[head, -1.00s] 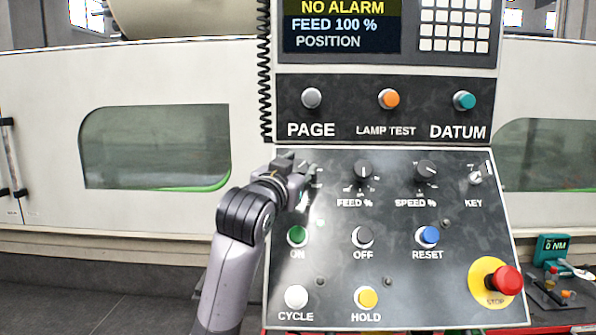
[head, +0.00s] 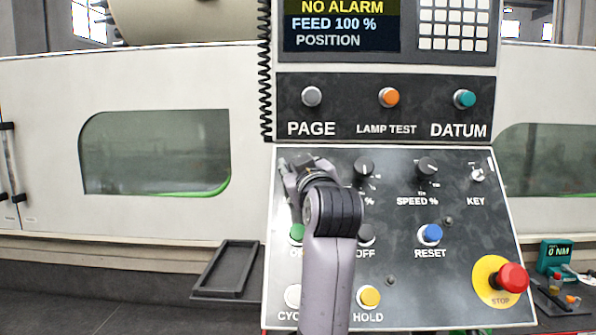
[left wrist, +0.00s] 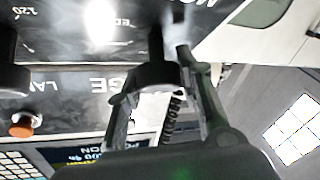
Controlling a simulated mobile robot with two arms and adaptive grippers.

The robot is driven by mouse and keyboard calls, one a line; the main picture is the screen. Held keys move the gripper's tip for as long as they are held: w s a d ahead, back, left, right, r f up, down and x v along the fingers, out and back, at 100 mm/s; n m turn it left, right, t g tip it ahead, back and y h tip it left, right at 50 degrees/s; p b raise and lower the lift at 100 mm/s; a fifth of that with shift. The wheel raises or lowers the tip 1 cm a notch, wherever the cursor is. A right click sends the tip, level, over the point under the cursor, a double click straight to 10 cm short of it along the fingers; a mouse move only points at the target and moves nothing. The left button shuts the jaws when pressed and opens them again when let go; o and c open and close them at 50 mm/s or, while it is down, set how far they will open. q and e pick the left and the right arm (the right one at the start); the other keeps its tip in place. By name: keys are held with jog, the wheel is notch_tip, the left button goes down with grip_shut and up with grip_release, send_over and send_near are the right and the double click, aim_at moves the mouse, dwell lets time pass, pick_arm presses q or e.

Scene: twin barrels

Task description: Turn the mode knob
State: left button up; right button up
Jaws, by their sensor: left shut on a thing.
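The control panel fills the middle of the head view. My left gripper (head: 290,166) is at the panel's upper left corner, left of the FEED knob (head: 363,167). It hides the mode knob and its label in the head view. In the left wrist view, which is upside down, my left gripper (left wrist: 153,80) has its fingers on both sides of a black knob (left wrist: 158,72), shut on it. This is the leftmost knob of the row, the mode knob. The FEED knob (left wrist: 10,75) shows at the left edge there. My right gripper is not in view.
The SPEED knob (head: 427,167) and key switch (head: 477,174) continue the row. Below are the green ON button (head: 297,231), the RESET button (head: 430,233) and the red STOP button (head: 512,277). My left arm partly covers ON, OFF and CYCLE. A dark tray (head: 196,293) lies left of the panel.

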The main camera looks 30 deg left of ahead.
pick_arm(q)
jog(key=shift+n+g, duration=0.3)
jog(key=shift+n, duration=0.1)
jog(key=o, duration=1.1)
jog(key=shift+o, duration=0.2)
jog(key=shift+d, duration=0.1)
jog(key=v, duration=0.7)
jog(key=shift+d+y, duration=0.15)
jog(key=shift+y, duration=0.15)
